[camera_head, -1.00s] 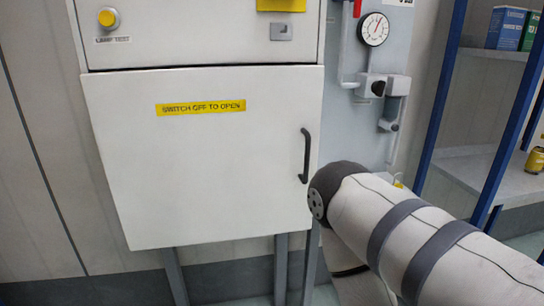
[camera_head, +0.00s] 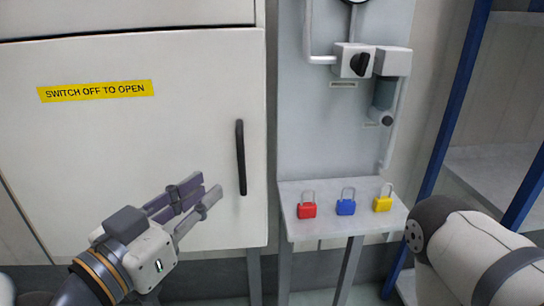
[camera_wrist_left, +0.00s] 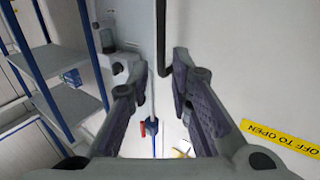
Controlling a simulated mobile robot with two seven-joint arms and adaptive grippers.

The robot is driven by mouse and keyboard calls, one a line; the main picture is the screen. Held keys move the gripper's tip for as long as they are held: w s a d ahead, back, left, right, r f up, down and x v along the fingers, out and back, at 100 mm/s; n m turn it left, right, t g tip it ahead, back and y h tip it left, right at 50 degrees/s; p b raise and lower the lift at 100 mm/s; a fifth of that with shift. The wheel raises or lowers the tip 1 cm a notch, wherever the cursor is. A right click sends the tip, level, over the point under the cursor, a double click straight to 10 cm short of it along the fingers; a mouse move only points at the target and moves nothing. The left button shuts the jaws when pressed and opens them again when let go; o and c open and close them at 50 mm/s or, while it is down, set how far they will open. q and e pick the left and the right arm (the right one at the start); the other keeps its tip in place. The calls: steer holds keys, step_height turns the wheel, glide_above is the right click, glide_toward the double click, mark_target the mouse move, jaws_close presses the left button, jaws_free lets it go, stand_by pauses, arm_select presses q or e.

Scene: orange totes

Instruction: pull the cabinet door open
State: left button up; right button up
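The white cabinet door (camera_head: 120,190) looks shut and carries a yellow "SWITCH OFF TO OPEN" label (camera_head: 96,91). Its dark vertical handle (camera_head: 240,157) is near the door's right edge. My left gripper (camera_head: 207,189) is in front of the door, a little left of the handle's lower end, with its fingers pointing towards it. In the left wrist view the two fingers (camera_wrist_left: 155,66) are spread with nothing between them. The handle (camera_wrist_left: 162,38) shows there beyond the fingertips, near the right finger. My right gripper is out of view; only my right arm shows.
Right of the cabinet a small shelf (camera_head: 340,226) holds a red padlock (camera_head: 306,206), a blue padlock (camera_head: 346,203) and a yellow padlock (camera_head: 383,200). Above it is a grey panel with a valve (camera_head: 358,62). A blue-framed rack (camera_head: 458,100) stands at the right.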

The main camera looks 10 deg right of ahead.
mark_target(239, 164)
arm_select(q)
steer(key=b+x, duration=0.1)
steer(key=x, duration=1)
steer(key=shift+w+f, duration=0.1)
steer(key=shift+w, duration=0.1)
jaws_close()
